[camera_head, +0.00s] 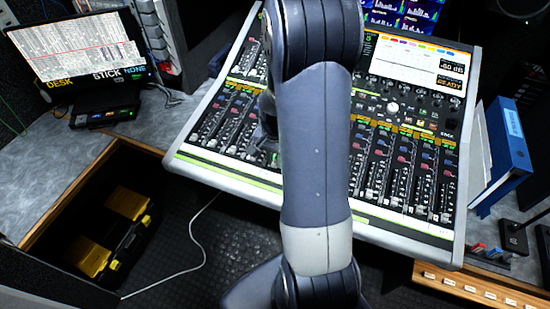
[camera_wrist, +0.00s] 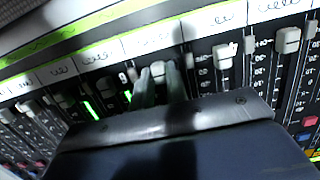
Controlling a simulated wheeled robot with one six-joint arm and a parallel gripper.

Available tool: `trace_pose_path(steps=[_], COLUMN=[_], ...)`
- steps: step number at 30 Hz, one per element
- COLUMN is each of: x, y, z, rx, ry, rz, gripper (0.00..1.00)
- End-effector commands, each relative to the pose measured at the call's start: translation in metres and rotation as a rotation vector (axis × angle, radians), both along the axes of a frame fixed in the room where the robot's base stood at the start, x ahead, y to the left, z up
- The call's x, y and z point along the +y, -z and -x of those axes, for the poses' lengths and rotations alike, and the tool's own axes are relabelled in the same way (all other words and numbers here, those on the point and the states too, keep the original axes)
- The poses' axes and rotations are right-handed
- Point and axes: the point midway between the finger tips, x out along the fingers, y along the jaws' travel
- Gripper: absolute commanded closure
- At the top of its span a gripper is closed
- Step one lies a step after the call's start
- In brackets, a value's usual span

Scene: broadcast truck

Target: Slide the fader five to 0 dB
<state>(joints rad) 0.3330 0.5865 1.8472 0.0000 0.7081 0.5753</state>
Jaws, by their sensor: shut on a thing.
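The mixing console (camera_head: 225,178) fills the middle of the head view, with rows of faders on both sides of my arm. In the wrist view, my gripper (camera_wrist: 162,82) has its two dark fingers close around a grey fader cap (camera_wrist: 158,69) near the scribbled label strip (camera_wrist: 150,40). The cap shows between the fingertips, and its slot is mostly hidden by my gripper. In the head view my arm hides most of this spot. I cannot read a channel number for this fader. The console screen (camera_head: 415,60) appears to show "-60 dB".
Neighbouring fader caps stand close on the right, one nearby (camera_wrist: 223,54) and one farther (camera_wrist: 288,40). More caps (camera_wrist: 68,99) lie to the left. A blue binder (camera_head: 505,150) stands right of the console. A black and yellow case (camera_head: 125,235) sits at lower left.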

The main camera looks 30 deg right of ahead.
Motion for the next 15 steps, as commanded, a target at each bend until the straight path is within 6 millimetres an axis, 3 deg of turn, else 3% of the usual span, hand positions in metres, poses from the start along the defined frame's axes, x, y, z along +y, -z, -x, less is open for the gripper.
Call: trace_pose_path(steps=[7,15], x=[-0.006,-0.043], y=[-0.001,-0.008], z=[-0.005,-0.034], rx=[-0.001,-0.002], ry=[0.002,0.003], rz=[0.000,0.001], gripper=[1.00,1.00])
